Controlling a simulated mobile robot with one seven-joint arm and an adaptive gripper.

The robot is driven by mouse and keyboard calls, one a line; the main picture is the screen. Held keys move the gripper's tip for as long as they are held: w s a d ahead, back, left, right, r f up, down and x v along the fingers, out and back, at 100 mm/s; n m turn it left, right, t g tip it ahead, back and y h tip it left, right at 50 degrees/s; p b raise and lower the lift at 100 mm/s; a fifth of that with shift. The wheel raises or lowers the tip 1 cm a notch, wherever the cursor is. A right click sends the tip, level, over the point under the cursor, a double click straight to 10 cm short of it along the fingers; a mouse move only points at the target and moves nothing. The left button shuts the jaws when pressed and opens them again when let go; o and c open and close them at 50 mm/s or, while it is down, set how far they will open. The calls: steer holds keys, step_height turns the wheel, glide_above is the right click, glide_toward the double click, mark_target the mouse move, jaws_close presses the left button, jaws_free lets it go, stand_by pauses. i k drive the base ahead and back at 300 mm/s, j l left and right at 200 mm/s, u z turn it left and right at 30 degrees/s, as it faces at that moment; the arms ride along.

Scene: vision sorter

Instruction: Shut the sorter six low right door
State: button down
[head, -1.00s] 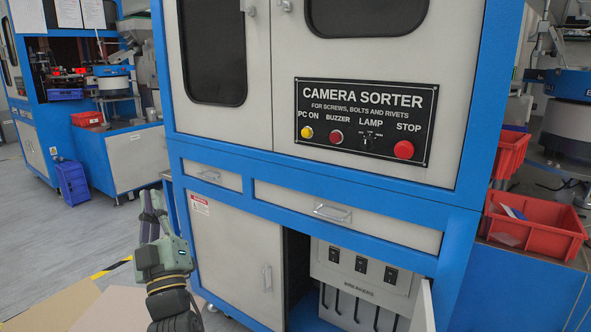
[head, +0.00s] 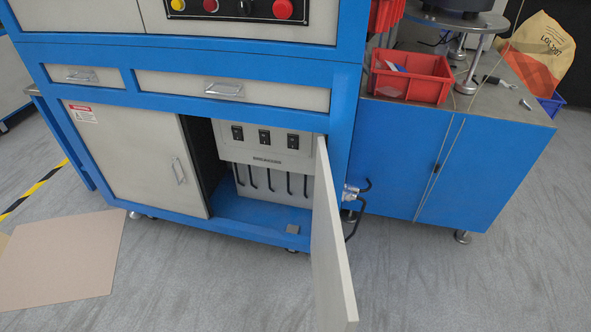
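The camera sorter (head: 342,120) has a blue frame and off-white panels. Its low right door (head: 328,240) stands wide open, swung out toward me and seen nearly edge-on, with its hinge side at the right of the opening. The low left door (head: 135,155) is shut and has a metal handle. The low right door's handle does not show. My gripper is not in view.
A blue side cabinet (head: 400,150) stands right of the sorter, with a red bin (head: 410,78) on top. A cable and plug (head: 352,192) hang beside the open door. A cardboard sheet (head: 60,260) lies at left. The grey floor in front is clear.

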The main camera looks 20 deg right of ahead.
mark_target(336, 309)
steer(key=k+l, duration=0.25)
steer(key=k+l+z, duration=0.1)
steer(key=l, duration=0.3)
steer(key=k+l, duration=0.3)
steer(key=k+l+z, duration=0.2)
steer(key=k, duration=0.2)
steer(key=k+l+z, duration=0.15)
steer(key=k+l, duration=0.15)
steer(key=k, duration=0.1)
